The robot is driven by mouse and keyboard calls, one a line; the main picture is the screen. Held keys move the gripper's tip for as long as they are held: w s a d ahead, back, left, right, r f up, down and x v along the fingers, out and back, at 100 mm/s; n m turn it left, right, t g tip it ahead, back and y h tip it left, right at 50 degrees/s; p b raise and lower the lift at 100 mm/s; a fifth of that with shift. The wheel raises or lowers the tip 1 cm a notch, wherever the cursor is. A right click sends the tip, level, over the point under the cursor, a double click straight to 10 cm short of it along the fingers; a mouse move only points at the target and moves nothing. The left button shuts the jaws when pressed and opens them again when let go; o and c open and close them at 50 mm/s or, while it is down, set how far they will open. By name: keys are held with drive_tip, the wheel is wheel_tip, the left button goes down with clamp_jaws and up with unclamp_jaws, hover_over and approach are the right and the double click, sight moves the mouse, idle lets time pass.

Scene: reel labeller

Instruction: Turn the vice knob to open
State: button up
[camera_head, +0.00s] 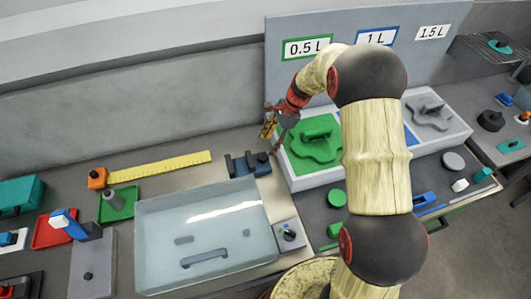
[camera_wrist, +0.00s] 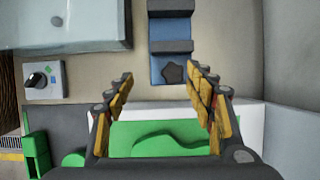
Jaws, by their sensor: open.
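The vice (camera_head: 240,166) is a small blue block with dark grey jaws on the bench, behind the clear water tank and left of the green tray. In the wrist view the vice (camera_wrist: 170,32) stands upright in the picture at top centre. Its dark star-shaped knob (camera_wrist: 173,72) is at the near end; in the head view the knob (camera_head: 262,157) is at the right end. My gripper (camera_head: 269,130) is open and empty, above and to the right of the vice. In the wrist view its fingertips (camera_wrist: 160,77) appear on either side of the knob, apart from it.
The white tray with green insert (camera_head: 315,140) lies close to the right of the vice. The water tank (camera_head: 205,235) and a dial box (camera_head: 289,236) stand in front. A yellow ruler (camera_head: 160,167) lies left. A grey panel with volume labels (camera_head: 280,70) rises behind.

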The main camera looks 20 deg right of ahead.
sight(264, 156)
drive_tip(key=f+m, duration=0.2)
drive_tip(key=f, duration=0.1)
drive_tip(key=w+f+m+t, duration=0.1)
drive_tip(key=f+m, duration=0.1)
drive_tip(key=f, duration=0.2)
drive_tip(key=w+a+f+m+t+h+b, duration=0.1)
drive_tip(key=f+m, duration=0.1)
drive_tip(key=f, duration=0.2)
drive_tip(key=shift+w, duration=0.25)
drive_tip(key=shift+c, duration=0.5)
drive_tip(key=c, duration=1.1)
